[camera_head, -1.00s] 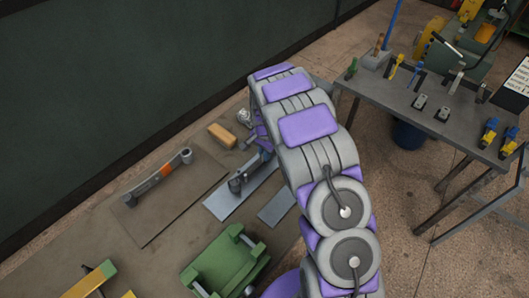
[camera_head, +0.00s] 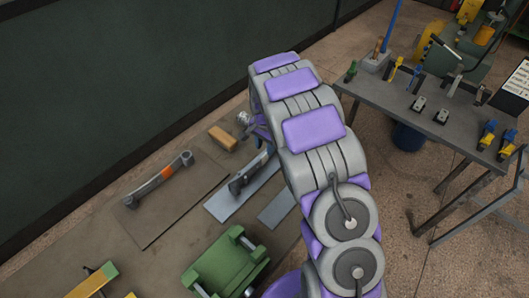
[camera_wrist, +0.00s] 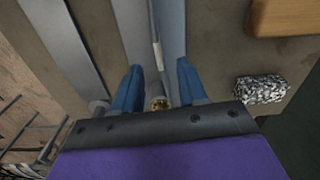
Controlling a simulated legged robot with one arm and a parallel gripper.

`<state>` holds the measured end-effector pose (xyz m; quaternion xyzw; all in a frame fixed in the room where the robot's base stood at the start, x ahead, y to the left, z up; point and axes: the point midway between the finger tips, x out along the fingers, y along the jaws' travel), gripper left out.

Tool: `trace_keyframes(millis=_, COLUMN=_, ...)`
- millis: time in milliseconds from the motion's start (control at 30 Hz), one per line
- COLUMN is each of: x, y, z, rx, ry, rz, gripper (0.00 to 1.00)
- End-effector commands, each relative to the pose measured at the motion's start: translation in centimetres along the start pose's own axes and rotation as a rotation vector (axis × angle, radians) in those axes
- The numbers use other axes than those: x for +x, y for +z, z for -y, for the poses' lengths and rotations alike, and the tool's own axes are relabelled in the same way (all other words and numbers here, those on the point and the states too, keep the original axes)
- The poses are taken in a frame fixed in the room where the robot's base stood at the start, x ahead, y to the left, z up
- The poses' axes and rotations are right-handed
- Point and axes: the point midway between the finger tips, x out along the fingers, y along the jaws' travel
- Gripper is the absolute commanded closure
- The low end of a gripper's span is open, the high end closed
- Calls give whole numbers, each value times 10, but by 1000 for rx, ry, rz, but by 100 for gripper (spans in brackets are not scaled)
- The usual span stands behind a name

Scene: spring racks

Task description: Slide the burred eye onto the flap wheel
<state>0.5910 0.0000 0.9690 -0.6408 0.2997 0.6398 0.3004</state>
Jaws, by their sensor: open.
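My gripper (camera_wrist: 160,75) shows in the wrist view as two blue fingers spread apart. A narrow bar-like part (camera_wrist: 156,45) runs between them, with a round brassy end (camera_wrist: 158,102) near the palm; I see no clear contact. In the head view a dark grey bar-like part (camera_head: 238,186) lies over a pale steel plate, its far end by my arm, which hides my fingers. A grey bar with a round eye at its end and an orange band (camera_head: 167,173) lies on the brown mat to the left. I cannot tell for sure which part is the burred eye or the flap wheel.
A wooden block (camera_head: 223,138) and a speckled lump (camera_wrist: 262,88) lie beside the work area. A green fixture (camera_head: 228,262) stands in front. A grey table (camera_head: 440,95) with several tools is at right. Brown mat (camera_head: 150,225) is bare in places.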

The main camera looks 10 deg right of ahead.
Motion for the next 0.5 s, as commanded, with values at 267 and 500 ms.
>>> trace_keyframes(millis=267, x=-64, y=0, z=0, rx=0, ry=1, rz=0, gripper=58)
trace_keyframes(millis=500, x=-101, y=-1, z=1, rx=-1, ry=2, rz=0, gripper=58)
